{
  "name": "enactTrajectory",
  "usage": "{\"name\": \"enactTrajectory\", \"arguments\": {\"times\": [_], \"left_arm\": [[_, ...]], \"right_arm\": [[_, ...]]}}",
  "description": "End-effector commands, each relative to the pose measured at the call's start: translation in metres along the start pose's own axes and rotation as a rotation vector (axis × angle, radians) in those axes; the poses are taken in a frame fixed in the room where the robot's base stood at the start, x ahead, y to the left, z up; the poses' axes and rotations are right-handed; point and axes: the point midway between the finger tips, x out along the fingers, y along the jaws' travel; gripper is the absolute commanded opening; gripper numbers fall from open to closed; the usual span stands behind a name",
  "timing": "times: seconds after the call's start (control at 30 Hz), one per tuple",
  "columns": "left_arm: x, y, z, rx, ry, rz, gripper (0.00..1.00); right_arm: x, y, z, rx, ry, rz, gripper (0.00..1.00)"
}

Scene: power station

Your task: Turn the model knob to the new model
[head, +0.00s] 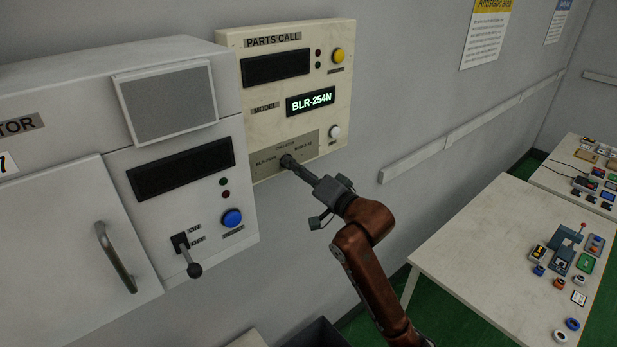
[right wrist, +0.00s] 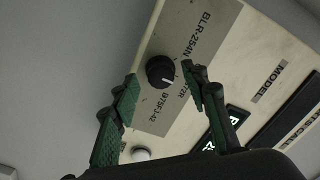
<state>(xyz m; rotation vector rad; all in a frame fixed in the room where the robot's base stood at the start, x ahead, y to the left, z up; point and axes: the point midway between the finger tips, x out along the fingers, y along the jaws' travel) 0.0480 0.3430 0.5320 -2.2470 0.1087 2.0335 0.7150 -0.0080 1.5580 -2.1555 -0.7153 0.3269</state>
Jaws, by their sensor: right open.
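The model knob (right wrist: 160,72) is a round black knob with a white mark, on a grey label plate (head: 265,161) low on the cream PARTS CALL box (head: 228,70). The wrist view shows the plate labelled BLR-254N on one side and a second code on the other. The mark points toward the lower right in that view. The box's model display (head: 310,101) reads BLR-254N. My right gripper (right wrist: 165,76) is open, its green-padded fingers on either side of the knob; I cannot tell whether they touch it. In the head view the gripper (head: 291,163) hides most of the knob.
A white button (head: 334,131) and a yellow button (head: 338,55) sit on the box. Left of it is a white cabinet with a lever (head: 187,256) and a blue button (head: 232,218). A table (head: 490,245) with small parts stands at right.

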Motion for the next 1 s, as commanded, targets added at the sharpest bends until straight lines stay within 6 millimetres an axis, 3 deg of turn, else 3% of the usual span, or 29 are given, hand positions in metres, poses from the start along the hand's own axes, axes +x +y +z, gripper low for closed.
{"name": "enactTrajectory", "arguments": {"times": [0.5, 0.7, 1.0], "left_arm": [[0.0, 0.002, -0.002, 0.001, 0.002, 0.002, 0.6], [0.0, 0.002, -0.002, 0.001, 0.002, 0.002, 0.6], [0.0, 0.002, -0.002, 0.001, 0.002, 0.002, 0.6]], "right_arm": [[-0.096, 0.001, 0.0, 0.0, 0.001, 0.0, 0.41], [-0.111, 0.0, 0.0, 0.0, 0.001, 0.0, 0.41], [-0.112, 0.0, 0.0, 0.0, 0.001, 0.0, 0.41]]}}
